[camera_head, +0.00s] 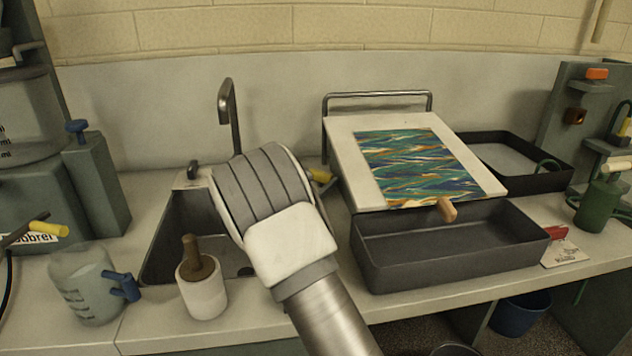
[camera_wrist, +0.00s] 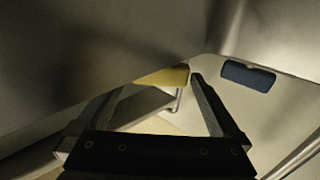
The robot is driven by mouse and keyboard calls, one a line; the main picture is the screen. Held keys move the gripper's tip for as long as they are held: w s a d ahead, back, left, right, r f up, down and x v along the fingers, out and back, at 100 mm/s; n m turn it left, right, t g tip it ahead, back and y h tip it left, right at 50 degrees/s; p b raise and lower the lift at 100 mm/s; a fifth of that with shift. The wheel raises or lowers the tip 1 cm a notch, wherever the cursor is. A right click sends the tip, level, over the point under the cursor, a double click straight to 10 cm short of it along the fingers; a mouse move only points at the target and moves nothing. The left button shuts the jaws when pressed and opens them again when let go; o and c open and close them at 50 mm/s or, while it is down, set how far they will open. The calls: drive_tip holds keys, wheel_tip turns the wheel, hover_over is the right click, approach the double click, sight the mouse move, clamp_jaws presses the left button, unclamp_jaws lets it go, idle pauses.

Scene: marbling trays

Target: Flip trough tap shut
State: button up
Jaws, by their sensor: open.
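A yellow tap handle (camera_head: 322,175) shows just right of my wrist in the head view, near the left edge of the tilted board. In the wrist view a yellow piece (camera_wrist: 163,76), which looks like this handle, lies at the far end of the jaws, near the right fingertip. My gripper (camera_wrist: 158,86) is open, with a wide gap between its fingers. Whether a finger touches the yellow piece, I cannot tell. In the head view my wrist hides the fingers and the rest of the tap.
A tilted board (camera_head: 345,150) with a marbled sheet stands over a dark trough (camera_head: 450,270). A sink (camera_head: 165,245) with a tall faucet (camera_head: 228,105) lies left. A dark blue block (camera_wrist: 248,76) shows right of the jaws.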

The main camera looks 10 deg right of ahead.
drive_tip(key=c, duration=1.1)
drive_tip(key=shift+o, duration=0.2)
drive_tip(key=shift+s+d+n+t+y+b, duration=0.1)
drive_tip(key=shift+d+n+t+y+b, duration=0.1)
drive_tip(key=shift+n+t+y+b, duration=0.8)
drive_tip(key=shift+n+y+b, duration=0.35)
drive_tip(key=shift+n+y, duration=0.05)
drive_tip(key=shift+y, duration=0.4)
drive_tip(key=o, duration=1.1)
drive_tip(key=shift+c, duration=0.2)
drive_tip(key=shift+r+m+h+p, duration=0.15)
drive_tip(key=shift+m+h+p, duration=0.15)
drive_tip(key=shift+h+p, duration=0.15)
